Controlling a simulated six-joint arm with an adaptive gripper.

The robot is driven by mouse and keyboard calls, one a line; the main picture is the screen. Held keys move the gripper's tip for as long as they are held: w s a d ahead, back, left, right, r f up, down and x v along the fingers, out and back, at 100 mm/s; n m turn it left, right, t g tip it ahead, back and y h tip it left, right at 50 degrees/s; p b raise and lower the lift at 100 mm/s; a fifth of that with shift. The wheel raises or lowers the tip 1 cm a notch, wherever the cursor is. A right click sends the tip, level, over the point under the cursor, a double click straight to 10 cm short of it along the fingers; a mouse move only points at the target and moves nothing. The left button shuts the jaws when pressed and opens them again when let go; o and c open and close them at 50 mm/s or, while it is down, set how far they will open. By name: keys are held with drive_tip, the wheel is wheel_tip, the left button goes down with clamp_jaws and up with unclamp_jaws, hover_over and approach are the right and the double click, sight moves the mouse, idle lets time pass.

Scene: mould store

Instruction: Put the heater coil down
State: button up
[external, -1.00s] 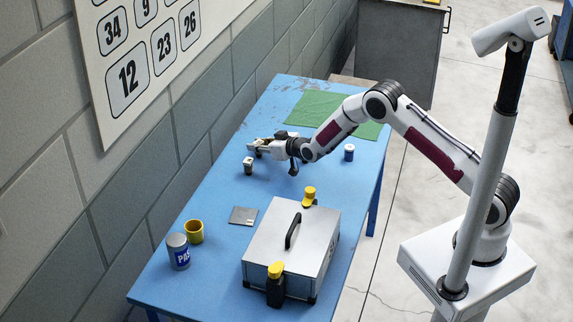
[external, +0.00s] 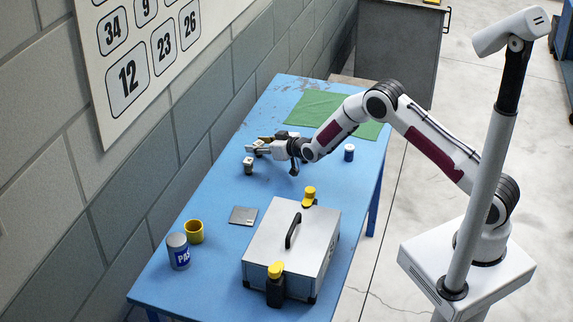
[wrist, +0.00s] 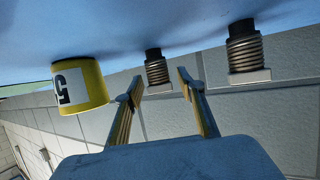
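In the wrist view, which shows the table upside down, two heater coils stand on the table, each with a dark foot, ribbed metal body and square plate. One coil (wrist: 157,72) is between the fingertips of my gripper (wrist: 160,82), with a gap on each side. The other coil (wrist: 246,52) stands to the right, outside the fingers. My gripper (external: 256,147) is open and low over the blue table in the external view. A coil (external: 248,166) stands just in front of it there; the one at the fingers is small and partly covered.
A yellow container marked 5 (wrist: 82,85) stands close beside the left finger. On the blue table (external: 215,275) are a grey case (external: 275,240), a yellow cup (external: 194,231), a grey can (external: 178,251), a grey plate (external: 243,216) and a blue-white container (external: 349,153). A green mat (external: 310,106) lies behind.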

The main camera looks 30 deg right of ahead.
drive_tip(key=shift+v, duration=5.85)
drive_tip(key=shift+d, duration=0.1)
drive_tip(key=s+d+r+m+g+h, duration=0.1)
drive_tip(key=s+d+r+g+h, duration=0.1)
drive_tip(key=s+d+r, duration=0.65)
drive_tip(key=s+d+r+m+g+h, duration=0.1)
drive_tip(key=s+d+r, duration=0.5)
drive_tip(key=d+r, duration=0.45)
drive_tip(key=s+d+r+g, duration=0.1)
drive_tip(key=s+d, duration=0.2)
drive_tip(key=s, duration=0.6)
drive_tip(key=s+d+m+g+h, duration=0.1)
drive_tip(key=s+d, duration=0.3)
drive_tip(key=s, duration=0.6)
drive_tip(key=s+d+r+m+g+h, duration=0.1)
drive_tip(key=s+d, duration=0.2)
drive_tip(key=s, duration=0.6)
drive_tip(key=shift+s+d+r+g, duration=0.2)
drive_tip(key=shift+s+r+g, duration=0.15)
drive_tip(key=shift+g, duration=0.05)
drive_tip(key=shift+o, duration=0.7)
